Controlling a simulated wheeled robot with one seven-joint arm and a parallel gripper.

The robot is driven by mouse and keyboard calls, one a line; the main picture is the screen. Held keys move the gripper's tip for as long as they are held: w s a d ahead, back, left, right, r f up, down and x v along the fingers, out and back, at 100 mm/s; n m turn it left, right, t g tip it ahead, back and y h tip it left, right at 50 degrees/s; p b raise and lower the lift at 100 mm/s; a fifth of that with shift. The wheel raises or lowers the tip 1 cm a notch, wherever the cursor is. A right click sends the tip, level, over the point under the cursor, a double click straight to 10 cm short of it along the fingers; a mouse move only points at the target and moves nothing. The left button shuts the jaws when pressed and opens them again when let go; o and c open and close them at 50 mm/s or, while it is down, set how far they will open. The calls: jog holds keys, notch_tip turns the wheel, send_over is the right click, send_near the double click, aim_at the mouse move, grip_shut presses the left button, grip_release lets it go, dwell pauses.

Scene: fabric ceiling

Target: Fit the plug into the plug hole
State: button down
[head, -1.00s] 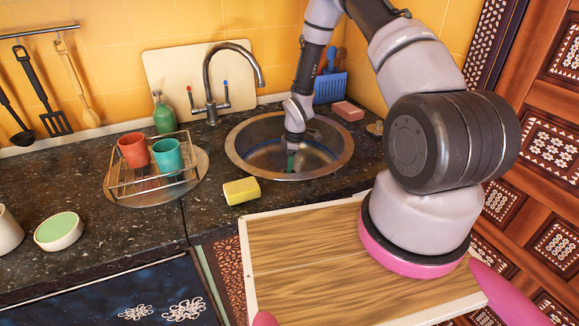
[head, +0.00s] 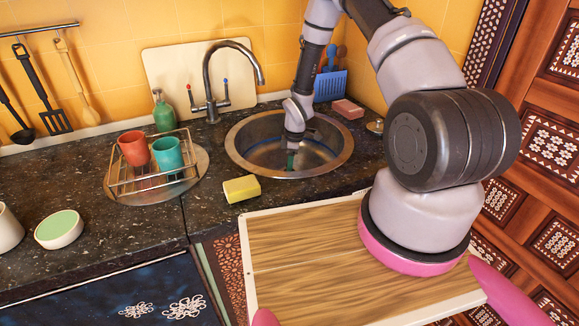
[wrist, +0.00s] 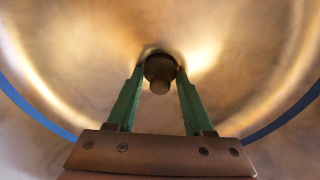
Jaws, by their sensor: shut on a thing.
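The round metal sink (head: 235,160) is set in the dark counter. My gripper (head: 290,162) reaches down inside its bowl, with green fingers just visible in the head view. In the wrist view my gripper (wrist: 160,85) has its two green fingers closed on a dark round plug (wrist: 160,67) with a small knob facing the camera. The plug is low in the bowl, against shiny metal. The plug hole cannot be made out in either view, and I cannot tell whether the plug is over it or in it.
The tap (head: 209,85) arches over the sink's back left rim. A yellow sponge (head: 241,189) lies in front left, a pink block (head: 348,109) at the back right. A wire rack (head: 120,187) with two cups stands left. The blue caddy (head: 331,87) is behind.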

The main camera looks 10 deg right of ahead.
jog(key=shift+c, duration=1.4)
grip_release()
jog(key=shift+f, duration=0.1)
jog(key=shift+o, duration=0.4)
jog(key=shift+s, duration=0.1)
jog(key=shift+s+f, duration=0.1)
jog(key=shift+s, duration=0.1)
jog(key=shift+o, duration=1)
jog(key=shift+r, duration=0.3)
jog(key=shift+w+r, duration=0.15)
jog(key=shift+r, duration=1.05)
jog(key=shift+w+r, duration=0.15)
jog(key=shift+r, duration=1)
jog(key=shift+r, duration=0.1)
notch_tip(320, 180, up, 16)
